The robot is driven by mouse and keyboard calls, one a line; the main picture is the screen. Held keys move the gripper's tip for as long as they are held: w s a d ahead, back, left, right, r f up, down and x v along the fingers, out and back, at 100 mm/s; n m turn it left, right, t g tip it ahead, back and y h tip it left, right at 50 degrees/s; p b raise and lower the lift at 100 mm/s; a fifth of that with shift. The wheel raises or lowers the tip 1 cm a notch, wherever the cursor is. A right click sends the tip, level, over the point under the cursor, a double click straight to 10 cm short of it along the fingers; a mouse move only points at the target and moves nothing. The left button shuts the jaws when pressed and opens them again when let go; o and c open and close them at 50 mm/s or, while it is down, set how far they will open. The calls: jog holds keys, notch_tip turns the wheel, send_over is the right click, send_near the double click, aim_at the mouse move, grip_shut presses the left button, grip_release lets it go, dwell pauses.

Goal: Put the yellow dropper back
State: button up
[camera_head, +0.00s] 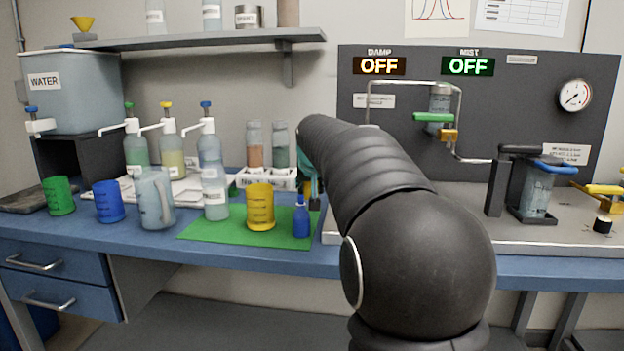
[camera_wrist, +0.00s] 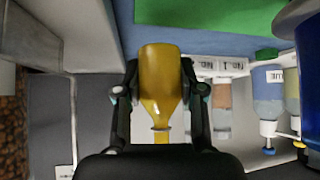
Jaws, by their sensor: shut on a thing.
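The yellow dropper (camera_wrist: 158,84) is a small bottle with a narrow neck. In the wrist view it sits between the two black fingers of my gripper (camera_wrist: 160,70), which is shut on its sides. In the head view, my arm hides the dropper and most of my gripper, beside the right edge of the green mat. A blue dropper (camera_head: 301,218) stands upright on the right side of the green mat (camera_head: 205,237); the mat also shows at the top of the wrist view (camera_wrist: 215,14).
A yellow beaker (camera_head: 260,207) stands on the mat. A white rack (camera_head: 265,179) with two filled tubes stands behind it. Pump bottles and a clear pitcher (camera_head: 155,198) are to the left. The grey machine base (camera_head: 455,215) is to the right.

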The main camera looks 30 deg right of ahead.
aim_at(312, 213)
jog(key=shift+d+f, duration=0.1)
jog(key=shift+f, duration=1.9)
jog(key=shift+f+b, duration=0.2)
jog(key=shift+b, duration=0.15)
jog(key=o, duration=0.9)
jog(key=shift+r, duration=0.1)
jog(key=shift+c, duration=0.2)
jog(key=shift+r+p, duration=0.2)
jog(key=shift+p, duration=0.1)
jog(key=v, duration=1.2)
jog(key=shift+f, duration=0.1)
